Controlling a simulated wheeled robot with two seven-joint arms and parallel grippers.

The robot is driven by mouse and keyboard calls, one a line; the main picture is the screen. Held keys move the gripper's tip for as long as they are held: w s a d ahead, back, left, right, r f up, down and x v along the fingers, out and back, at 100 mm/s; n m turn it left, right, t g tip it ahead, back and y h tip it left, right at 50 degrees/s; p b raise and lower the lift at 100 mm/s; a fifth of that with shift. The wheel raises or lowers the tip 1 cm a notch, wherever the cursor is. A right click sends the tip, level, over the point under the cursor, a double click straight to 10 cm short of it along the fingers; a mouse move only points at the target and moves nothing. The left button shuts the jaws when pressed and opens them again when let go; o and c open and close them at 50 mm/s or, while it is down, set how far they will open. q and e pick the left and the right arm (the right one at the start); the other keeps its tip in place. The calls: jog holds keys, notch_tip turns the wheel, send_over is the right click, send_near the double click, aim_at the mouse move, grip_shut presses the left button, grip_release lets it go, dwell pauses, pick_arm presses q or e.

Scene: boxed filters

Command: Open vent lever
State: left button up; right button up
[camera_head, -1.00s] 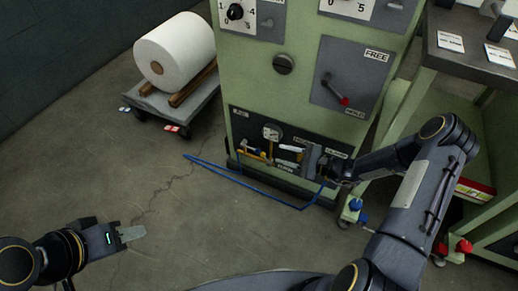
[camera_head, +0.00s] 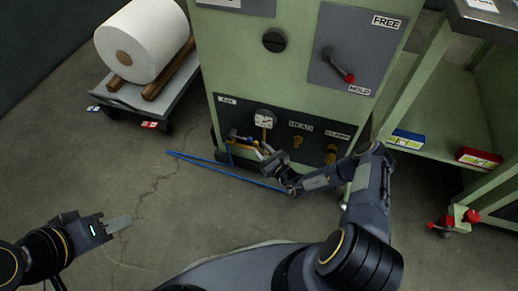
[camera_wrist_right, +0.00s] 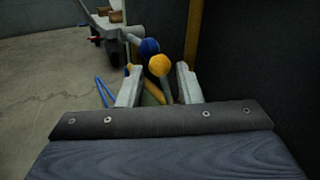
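A lever with a yellow ball knob (camera_wrist_right: 160,65) is in the right wrist view, between and just beyond the fingertips of my right gripper (camera_wrist_right: 158,84). A blue knob (camera_wrist_right: 149,46) sits right behind it. In the head view my right gripper (camera_head: 271,160) is low at the machine's front panel, beside the AIR section (camera_head: 228,101), and partly covers the small levers there. Its fingers are apart, with no visible grip on the lever. I cannot read which lever is the vent lever. My left gripper (camera_head: 117,223) is over bare floor at the left, away from the machine.
A cart with a white roll (camera_head: 143,42) stands left. A green shelf (camera_head: 440,145) stands right.

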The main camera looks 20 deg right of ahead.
jog(key=shift+x, duration=0.75)
grip_shut()
jog(key=shift+d, duration=0.15)
